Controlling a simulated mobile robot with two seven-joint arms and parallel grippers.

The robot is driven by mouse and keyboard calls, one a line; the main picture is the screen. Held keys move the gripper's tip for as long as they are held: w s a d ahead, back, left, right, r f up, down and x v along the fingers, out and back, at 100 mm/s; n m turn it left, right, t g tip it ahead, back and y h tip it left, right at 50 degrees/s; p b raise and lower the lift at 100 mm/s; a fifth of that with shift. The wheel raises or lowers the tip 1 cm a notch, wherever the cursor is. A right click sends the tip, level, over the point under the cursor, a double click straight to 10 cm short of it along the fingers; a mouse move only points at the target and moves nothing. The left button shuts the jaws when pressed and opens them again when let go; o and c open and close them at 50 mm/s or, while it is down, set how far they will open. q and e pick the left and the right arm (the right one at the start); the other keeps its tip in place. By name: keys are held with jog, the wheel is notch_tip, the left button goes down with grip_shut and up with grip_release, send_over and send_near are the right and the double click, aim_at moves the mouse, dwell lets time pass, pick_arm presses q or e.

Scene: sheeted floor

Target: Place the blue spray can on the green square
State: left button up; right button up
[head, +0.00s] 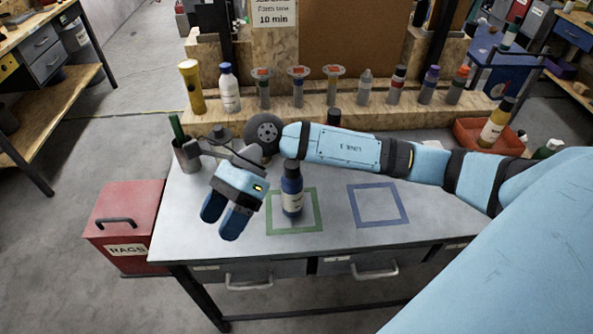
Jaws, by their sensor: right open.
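The blue spray can (292,192), with a pale label, stands upright on the grey table. My left gripper is not in view.
An empty blue square (378,222) lies right of the green one. A pencil cup (186,155) stands at the table's left. Bottles and cans line the wooden shelf (330,120) behind. A red rags bin (125,222) is left of the table, and a red tray (478,137) is back right.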

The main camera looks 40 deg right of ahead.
jog(key=s+a+r+m+t+y, duration=0.1)
jog(key=a+r+m+t+y, duration=0.1)
jog(key=a+m+y, duration=0.45)
jog(key=w+d+f+m+t+h, duration=0.1)
jog(key=d+f+m+t+h, duration=0.35)
jog(key=m, duration=0.75)
jog(key=w+d+f+m+t+h, duration=0.1)
jog(key=d+f+m+t+h, duration=0.15)
jog(key=f+m+t, duration=0.5)
jog(key=d+f+m+t+h, duration=0.3)
jog(key=m+t, duration=0.4)
jog(key=m, duration=0.8)
jog(key=s+d+f+m+g+h, duration=0.2)
jog(key=s+f+m+g, duration=0.1)
jog(key=f, duration=0.4)
jog(key=s+d+f+m+g+h, duration=0.2)
jog(key=s+d+f+m+g, duration=0.1)
jog(key=s+f+m, duration=0.3)
jog(key=shift+s+d+f, duration=0.2)
jog(key=shift+s+f, duration=0.55)
jog(key=shift+s, duration=0.25)
